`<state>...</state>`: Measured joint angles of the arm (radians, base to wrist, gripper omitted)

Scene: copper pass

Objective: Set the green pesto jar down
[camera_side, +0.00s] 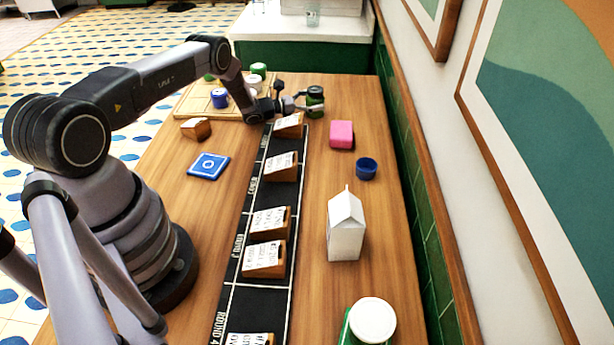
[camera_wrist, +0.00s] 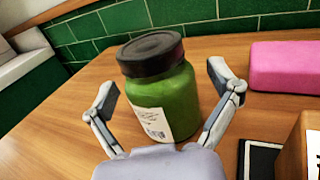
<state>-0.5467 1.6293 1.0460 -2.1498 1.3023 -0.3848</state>
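The green pesto jar (camera_wrist: 160,95) has a dark lid and a white label. It stands upright and seems to rest on the wooden table (camera_wrist: 55,105). In the side view the jar (camera_side: 315,96) is at the far right of the table. My gripper (camera_wrist: 165,88) is open around the jar, one finger on each side. In the wrist view a gap shows between each finger pad and the glass. My gripper (camera_side: 308,101) reaches the jar from the left in the side view. The jar's lowest part is partly hidden by my gripper.
A pink block (camera_side: 341,134) and blue cup (camera_side: 366,168) are nearer on the right, then a white carton (camera_side: 345,225) and a white-lidded green container (camera_side: 372,320). A black strip (camera_side: 248,205) holds several card stands. The green tiled wall (camera_wrist: 215,35) is behind the jar.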

